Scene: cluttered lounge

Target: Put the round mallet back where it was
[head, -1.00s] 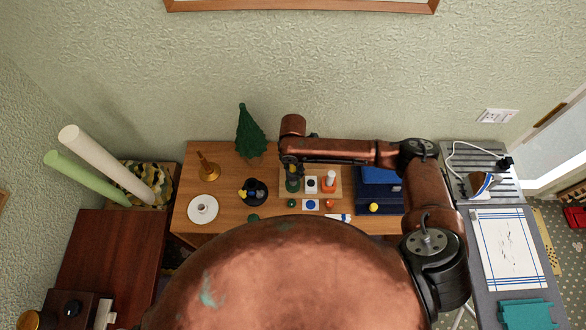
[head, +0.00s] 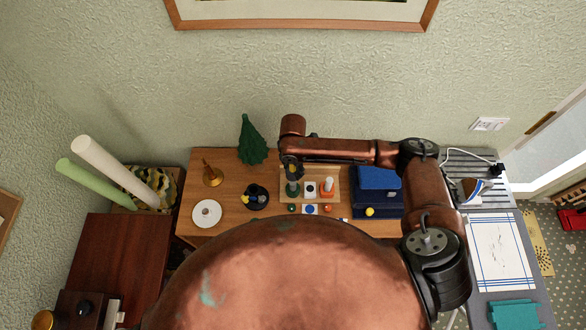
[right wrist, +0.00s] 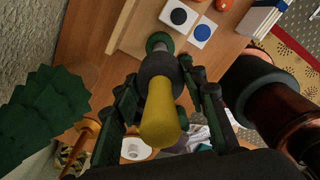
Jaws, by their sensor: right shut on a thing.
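My right gripper (right wrist: 160,100) is shut on a piece with a rounded yellow end, a dark grey body and a green round foot, which I take to be the round mallet (right wrist: 160,118). In the right wrist view the yellow end points toward the camera and the green foot is farthest away, at the wooden board (right wrist: 128,38). In the head view my right gripper (head: 291,170) is above the left end of the board (head: 333,196), and the green foot (head: 292,189) shows below it. I cannot tell whether the foot touches the board. My left gripper is not in view.
An orange-footed piece (head: 327,188) and cards with a black dot (head: 310,188) and a blue dot (head: 310,209) are beside it. A black dish (head: 255,197), brass bell (head: 212,174), white saucer (head: 207,213), green tree (head: 251,140) and blue box (head: 378,179) stand around.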

